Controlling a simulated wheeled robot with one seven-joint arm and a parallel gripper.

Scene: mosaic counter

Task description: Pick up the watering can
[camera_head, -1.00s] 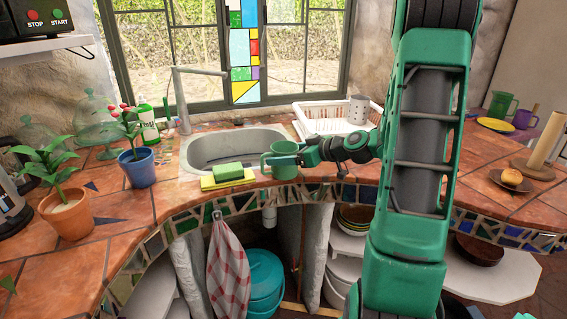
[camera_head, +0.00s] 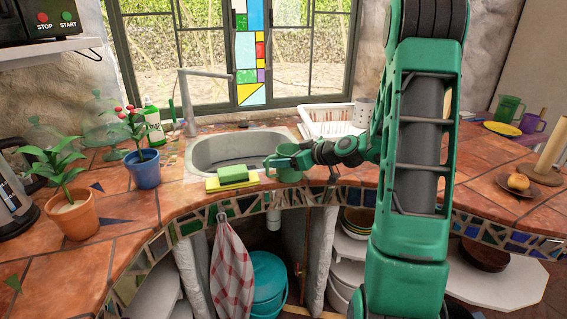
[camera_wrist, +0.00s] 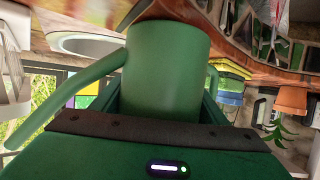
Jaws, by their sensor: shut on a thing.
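The watering can (camera_head: 289,168) is a small green cylinder at the counter's front edge, just in front of the sink and right of the sponges. Its wide body (camera_wrist: 165,70) fills the middle of the wrist view, with a long tube-like part to its left and a loop to its right. My gripper (camera_head: 305,158) reaches in from the right and is shut on the watering can. The can's base is hard to make out, so I cannot tell whether it touches the counter.
Green and yellow sponges (camera_head: 233,175) lie left of the can. Behind are the sink (camera_head: 235,150) and a white dish rack (camera_head: 330,122). Potted plants (camera_head: 71,217) stand at the left. A bread plate (camera_head: 503,182) is at the right. A checked towel (camera_head: 232,265) hangs below.

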